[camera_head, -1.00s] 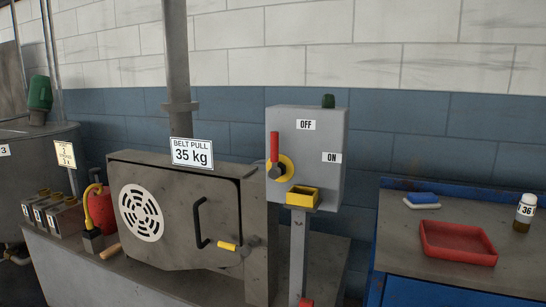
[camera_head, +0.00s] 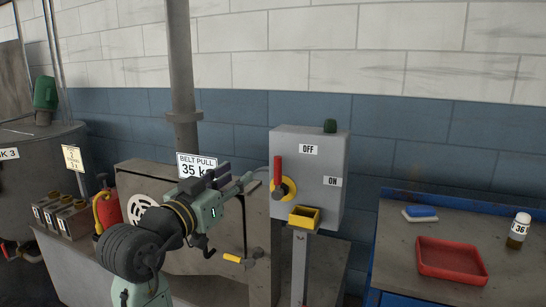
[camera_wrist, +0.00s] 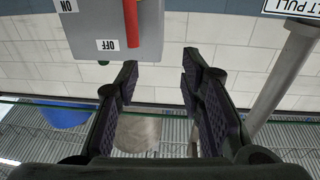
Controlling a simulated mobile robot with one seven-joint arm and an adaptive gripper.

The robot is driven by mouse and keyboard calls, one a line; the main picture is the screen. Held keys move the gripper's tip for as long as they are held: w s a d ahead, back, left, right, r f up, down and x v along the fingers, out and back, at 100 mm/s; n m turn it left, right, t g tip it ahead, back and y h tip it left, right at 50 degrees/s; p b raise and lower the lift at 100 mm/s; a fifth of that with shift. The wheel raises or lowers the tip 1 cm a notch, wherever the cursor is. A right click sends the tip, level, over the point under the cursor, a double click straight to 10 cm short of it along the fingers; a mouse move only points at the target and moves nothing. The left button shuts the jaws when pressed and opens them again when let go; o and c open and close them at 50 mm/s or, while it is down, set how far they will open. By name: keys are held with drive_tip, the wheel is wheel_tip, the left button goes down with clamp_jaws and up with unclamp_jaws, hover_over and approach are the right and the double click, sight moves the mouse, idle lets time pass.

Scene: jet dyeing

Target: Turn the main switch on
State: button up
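The main switch is a red handle (camera_head: 278,169) on a yellow round base (camera_head: 287,189), on the front of a grey box (camera_head: 312,222). The handle points up, below the OFF label (camera_head: 309,149); the ON label (camera_head: 333,182) is to its right. My gripper (camera_head: 259,178) is left of the handle and reaches toward the box. In the wrist view my gripper (camera_wrist: 158,75) is open, with nothing between its fingers. That view is upside down and shows the red handle (camera_wrist: 131,22) and grey box (camera_wrist: 88,25) ahead of the fingertips, apart from them.
A yellow tray (camera_head: 304,217) sticks out from the box below the handle. A blue bench at the right holds a red tray (camera_head: 451,270), a brush (camera_head: 421,213) and a bottle (camera_head: 518,231). A grey machine (camera_head: 178,240) stands behind my arm.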

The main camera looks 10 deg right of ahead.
sight(275, 170)
drive_tip(key=w+d+p, duration=0.1)
drive_tip(key=w+d, duration=0.1)
drive_tip(key=d, duration=0.1)
drive_tip(key=w+d+f+g+p, duration=0.1)
drive_tip(key=w+d, duration=0.1)
drive_tip(key=d, duration=0.2)
drive_tip(key=w+d+m+g+p, duration=0.1)
drive_tip(key=w+d, duration=0.2)
drive_tip(key=d, duration=0.1)
drive_tip(key=shift+f+h, duration=0.2)
drive_tip(key=shift+h, duration=0.2)
drive_tip(key=shift+c, duration=0.5)
drive_tip(key=shift+a, duration=0.1)
clamp_jaws()
